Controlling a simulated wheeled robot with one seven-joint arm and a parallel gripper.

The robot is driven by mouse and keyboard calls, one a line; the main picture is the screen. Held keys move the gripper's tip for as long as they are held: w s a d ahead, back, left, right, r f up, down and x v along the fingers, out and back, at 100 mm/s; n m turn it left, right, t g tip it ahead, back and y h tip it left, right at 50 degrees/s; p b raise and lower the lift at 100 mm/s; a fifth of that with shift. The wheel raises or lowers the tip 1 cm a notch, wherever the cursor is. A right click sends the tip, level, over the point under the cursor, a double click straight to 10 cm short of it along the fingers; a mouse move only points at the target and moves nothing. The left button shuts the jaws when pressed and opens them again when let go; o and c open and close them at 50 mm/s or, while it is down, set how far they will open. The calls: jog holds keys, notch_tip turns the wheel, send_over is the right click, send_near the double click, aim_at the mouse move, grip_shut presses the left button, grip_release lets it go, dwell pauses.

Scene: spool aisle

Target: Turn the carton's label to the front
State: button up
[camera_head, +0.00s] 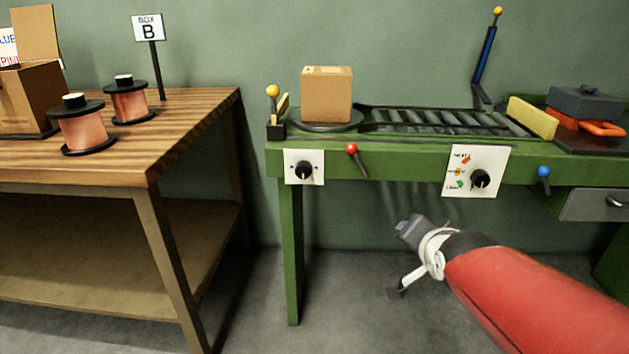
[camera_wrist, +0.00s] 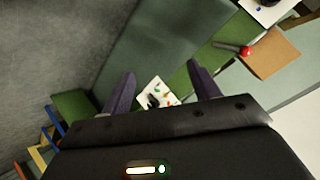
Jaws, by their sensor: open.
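The carton (camera_head: 327,98) is a plain tan box. It stands upright on a dark round turntable (camera_head: 313,127) at the left end of the green bench (camera_head: 400,152). No label shows on its front face; small faint marks show on its top, and its back is hidden. In the wrist view a tan face that looks like the carton (camera_wrist: 275,52) is at the upper right, beside a red-knobbed lever (camera_wrist: 246,51). My gripper (camera_head: 405,226) is in front of the bench, below its top and right of the carton. Its fingers (camera_wrist: 163,87) are apart with nothing held between them.
A red-knobbed lever (camera_head: 351,149) and a dial panel (camera_head: 304,168) are below the carton. A roller track (camera_head: 440,121) runs right to a yellow block (camera_head: 532,117). A yellow-knobbed post (camera_head: 273,92) stands left. The wooden table (camera_head: 200,115) holds copper spools (camera_head: 84,130).

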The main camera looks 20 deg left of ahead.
jog(key=w+a+f+m+t+y+b, duration=0.2)
jog(key=w+a+m+y, duration=0.2)
jog(key=w+a, duration=0.55)
jog(key=m+t+y+b, duration=0.2)
jog(key=m+t+y, duration=0.25)
jog(key=m, duration=0.45)
send_near(304, 174)
jog(key=w, duration=0.2)
jog(key=x, duration=0.5)
jog(key=p+x, duration=0.1)
jog(key=x, duration=0.1)
jog(key=shift+a+r, duration=0.3)
jog(key=shift+a, duration=0.25)
jog(key=shift+c, duration=0.4)
jog(key=c, duration=0.9)
